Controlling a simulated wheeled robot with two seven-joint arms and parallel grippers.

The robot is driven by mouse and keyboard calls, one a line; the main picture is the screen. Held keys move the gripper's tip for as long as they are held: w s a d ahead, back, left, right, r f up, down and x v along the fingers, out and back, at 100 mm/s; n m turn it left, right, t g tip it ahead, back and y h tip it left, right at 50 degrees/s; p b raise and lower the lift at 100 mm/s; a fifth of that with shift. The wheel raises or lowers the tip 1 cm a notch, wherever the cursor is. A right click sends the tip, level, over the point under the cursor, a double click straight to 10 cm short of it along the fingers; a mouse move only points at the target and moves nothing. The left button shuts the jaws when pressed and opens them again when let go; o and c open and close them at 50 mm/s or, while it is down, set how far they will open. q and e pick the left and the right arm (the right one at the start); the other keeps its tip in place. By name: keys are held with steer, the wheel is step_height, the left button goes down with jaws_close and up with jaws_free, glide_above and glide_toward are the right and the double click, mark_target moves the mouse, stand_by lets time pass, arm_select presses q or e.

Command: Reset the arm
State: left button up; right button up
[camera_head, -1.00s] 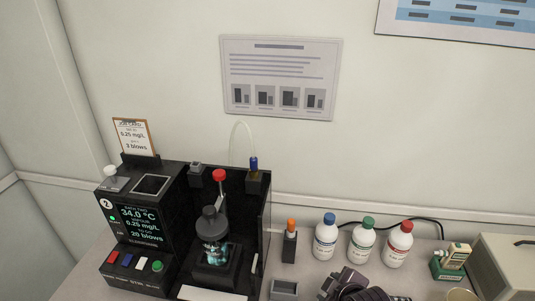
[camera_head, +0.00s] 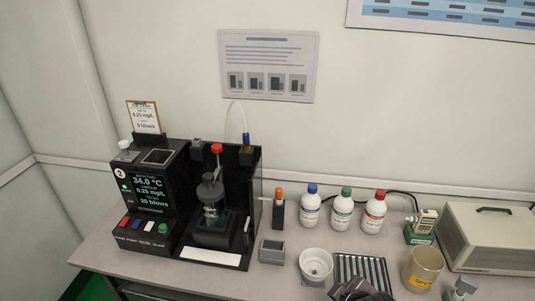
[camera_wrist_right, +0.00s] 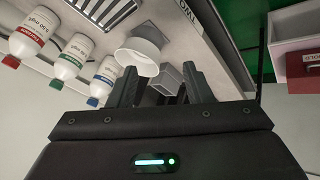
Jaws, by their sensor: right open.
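My right gripper (camera_wrist_right: 158,82) is open and empty in the right wrist view, its two dark fingers apart. A white round cup (camera_wrist_right: 138,55) and a small grey open box (camera_wrist_right: 166,78) show beyond the fingertips, with no contact that I can see. In the head view a dark part of my right arm (camera_head: 360,289) shows at the bottom edge, in front of the slatted grey rack (camera_head: 362,268); its fingers cannot be made out there. My left gripper is not in view.
The black tester (camera_head: 150,195) with its lit screen stands at the left of the table. Blue-, green- and red-capped bottles (camera_head: 311,208) stand along the back. A yellowish cup (camera_head: 423,268), a green device (camera_head: 420,228) and a beige box (camera_head: 490,238) are at the right.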

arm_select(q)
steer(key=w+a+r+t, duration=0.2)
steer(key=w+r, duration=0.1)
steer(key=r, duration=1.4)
arm_select(e)
steer(key=s+d+r+m+g+h, duration=0.15)
steer(key=s+d+m+g, duration=0.25)
steer(key=s+m, duration=0.6)
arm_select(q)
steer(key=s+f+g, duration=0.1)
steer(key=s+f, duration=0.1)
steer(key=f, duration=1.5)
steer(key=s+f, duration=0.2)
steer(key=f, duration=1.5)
arm_select(e)
steer(key=s+f+n+g, duration=0.1)
steer(key=s+f, duration=0.2)
steer(key=f, duration=1.4)
steer(key=s+f+n, duration=0.2)
steer(key=f, duration=1.4)
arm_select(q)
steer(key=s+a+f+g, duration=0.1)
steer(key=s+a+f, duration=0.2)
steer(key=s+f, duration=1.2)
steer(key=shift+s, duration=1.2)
arm_select(e)
steer(key=s+d+f+g, duration=0.1)
steer(key=s+d+f, duration=0.2)
steer(key=s+f, duration=1.2)
steer(key=s, duration=0.3)
